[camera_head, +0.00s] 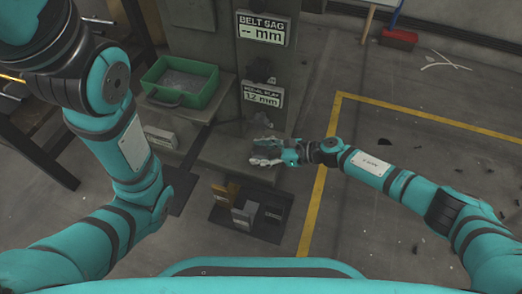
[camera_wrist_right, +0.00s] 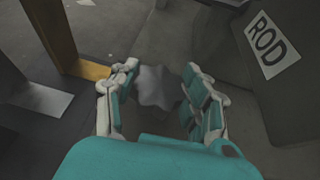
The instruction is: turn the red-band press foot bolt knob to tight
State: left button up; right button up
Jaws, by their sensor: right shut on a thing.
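The foot bolt knob (camera_wrist_right: 157,86) is a grey, lobed knob seen between the fingers in the right wrist view. My right gripper (camera_wrist_right: 162,95) is shut on it, with one finger on each side. In the head view my right gripper (camera_head: 267,157) is low at the front of the grey press (camera_head: 205,45), above its base. The knob is mostly hidden by the fingers there. No red band shows on the press. My left arm is in the head view at left, but its gripper is out of frame.
A green tray (camera_head: 182,82) stands left of the press column. Signs read BELT SAG (camera_head: 262,27) and PEDAL PLAY 12 mm (camera_head: 262,95). A dark mat (camera_head: 270,228) with several upright blocks lies below the gripper. Floor right of the yellow line is mostly clear.

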jog(key=m+t+h+p, duration=0.1)
jog(key=m+t+p, duration=0.1)
jog(key=m+t+h+p, duration=0.1)
jog(key=m+t+p, duration=0.1)
jog(key=p, duration=0.1)
jog(key=shift+s+r+m+t+h, duration=0.15)
jog(key=shift+m+t+h, duration=0.15)
jog(key=shift+m+t+h+p, duration=0.6)
jog(key=shift+m+t+p, duration=0.15)
jog(key=shift+m, duration=0.15)
jog(key=shift+m+t+h+p, duration=0.45)
jog(key=shift+m+t+h, duration=0.3)
jog(key=shift+m+h, duration=0.55)
jog(key=shift+h, duration=0.1)
jog(key=shift+f+m+t+h+p, duration=0.2)
jog(key=shift+m+t+h+p, duration=0.1)
jog(key=shift+m+t+h, duration=0.25)
jog(key=o, duration=1.2)
